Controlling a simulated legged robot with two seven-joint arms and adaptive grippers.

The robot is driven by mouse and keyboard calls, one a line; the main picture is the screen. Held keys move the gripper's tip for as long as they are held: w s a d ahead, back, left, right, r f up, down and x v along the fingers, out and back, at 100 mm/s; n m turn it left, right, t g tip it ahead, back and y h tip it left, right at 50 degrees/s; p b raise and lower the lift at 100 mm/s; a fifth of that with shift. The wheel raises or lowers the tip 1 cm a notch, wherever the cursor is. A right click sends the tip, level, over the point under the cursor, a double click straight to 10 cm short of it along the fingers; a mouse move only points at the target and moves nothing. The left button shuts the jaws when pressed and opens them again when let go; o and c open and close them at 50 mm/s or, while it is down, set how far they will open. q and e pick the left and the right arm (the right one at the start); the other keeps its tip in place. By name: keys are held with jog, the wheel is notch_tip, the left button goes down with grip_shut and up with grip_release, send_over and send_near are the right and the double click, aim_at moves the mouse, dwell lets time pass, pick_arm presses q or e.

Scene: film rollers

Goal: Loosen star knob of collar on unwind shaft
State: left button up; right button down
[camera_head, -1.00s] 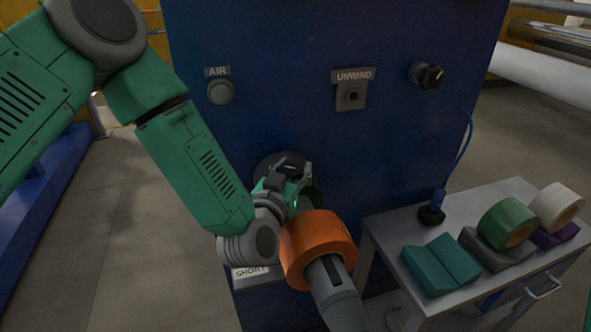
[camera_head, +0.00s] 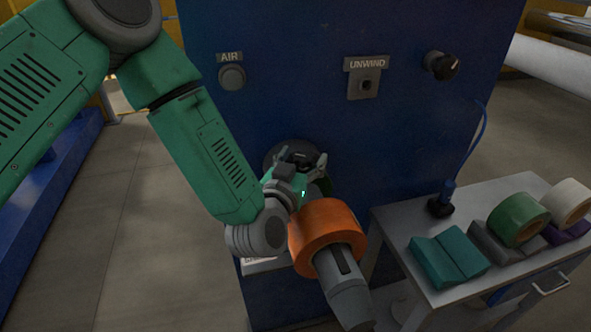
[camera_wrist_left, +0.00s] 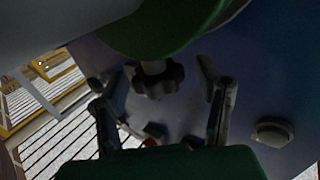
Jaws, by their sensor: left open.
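My left gripper (camera_wrist_left: 165,68) is open, with one finger on each side of the knob and visible gaps between. In the head view my left gripper (camera_head: 303,160) is by the blue panel, behind an orange roll (camera_head: 326,222) on the grey unwind shaft (camera_head: 345,285). The star knob cannot be made out in the head view.
The blue panel (camera_head: 300,40) carries an AIR button (camera_head: 232,77), an UNWIND socket (camera_head: 366,85) and a black rotary knob (camera_head: 441,65). A grey cart (camera_head: 405,225) at right holds a teal block (camera_head: 448,255), a green roll (camera_head: 518,218) and a white roll (camera_head: 566,200).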

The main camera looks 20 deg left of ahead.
pick_arm(q)
jog(key=s, duration=1.1)
jog(key=shift+a, duration=0.15)
jog(key=shift+s, duration=0.1)
